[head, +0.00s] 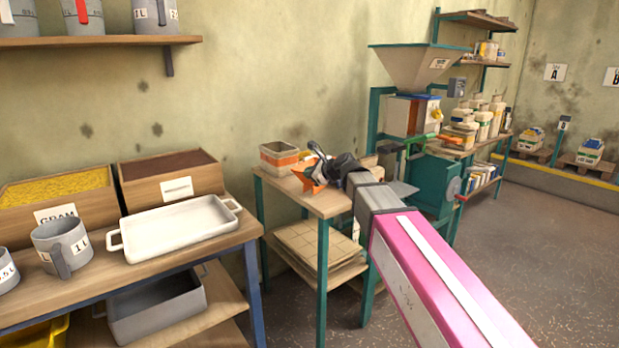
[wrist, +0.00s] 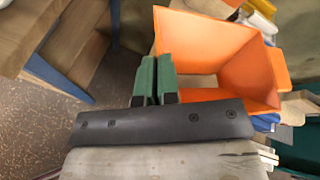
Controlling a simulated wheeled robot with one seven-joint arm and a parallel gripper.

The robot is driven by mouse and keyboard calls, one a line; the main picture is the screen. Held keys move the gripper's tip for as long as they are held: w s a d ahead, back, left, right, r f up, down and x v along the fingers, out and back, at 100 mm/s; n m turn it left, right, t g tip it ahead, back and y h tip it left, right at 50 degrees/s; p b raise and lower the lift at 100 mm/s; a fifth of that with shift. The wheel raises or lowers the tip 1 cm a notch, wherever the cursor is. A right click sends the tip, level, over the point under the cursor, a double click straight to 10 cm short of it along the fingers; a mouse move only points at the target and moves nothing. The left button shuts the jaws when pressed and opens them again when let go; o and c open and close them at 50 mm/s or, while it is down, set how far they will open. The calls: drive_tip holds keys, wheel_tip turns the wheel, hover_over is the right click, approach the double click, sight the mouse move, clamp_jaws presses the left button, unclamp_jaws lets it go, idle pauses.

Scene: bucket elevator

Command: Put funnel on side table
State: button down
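The orange funnel (wrist: 225,50) is beside my gripper in the wrist view, its wide square mouth facing the camera. My gripper (wrist: 157,75) has its two green fingers close together, pinching the funnel's left wall. In the head view the funnel (head: 316,172) shows as a small tilted orange shape left of my dark gripper (head: 330,165). It appears over the small wooden side table (head: 300,195) with teal legs. I cannot tell whether it touches the tabletop. My arm hides the table's right part.
A bench (head: 185,252) with a white tray (head: 180,228) and grain boxes is to the left. A teal machine with a large hopper (head: 415,68) stands behind right. Open floor lies at right.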

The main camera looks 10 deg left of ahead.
drive_tip(key=shift+f, duration=0.55)
drive_tip(key=c, duration=1.4)
unclamp_jaws()
drive_tip(key=shift+f, duration=0.15)
drive_tip(key=shift+o, duration=0.2)
drive_tip(key=v, duration=1.2)
drive_tip(key=s+d+f+n+g+h, duration=0.1)
drive_tip(key=d+f+n+h, duration=0.25)
drive_tip(key=d+f, duration=0.5)
drive_tip(key=s+d+f+n+g+h, duration=0.15)
drive_tip(key=d+f+n, duration=0.4)
drive_tip(key=f, duration=0.65)
drive_tip(key=s+d+f+n+g+h, duration=0.2)
drive_tip(key=s+d+f+n+h, duration=0.1)
drive_tip(key=d+f, duration=0.5)
drive_tip(key=s+d+f+n+g+h, duration=0.2)
drive_tip(key=s+d+f+n, duration=0.4)
drive_tip(key=d, duration=0.5)
wheel_tip(320, 180, down, 3)
drive_tip(key=shift+s+r+h, duration=0.1)
drive_tip(key=shift+s+h, duration=0.8)
drive_tip(key=shift+s, duration=0.15)
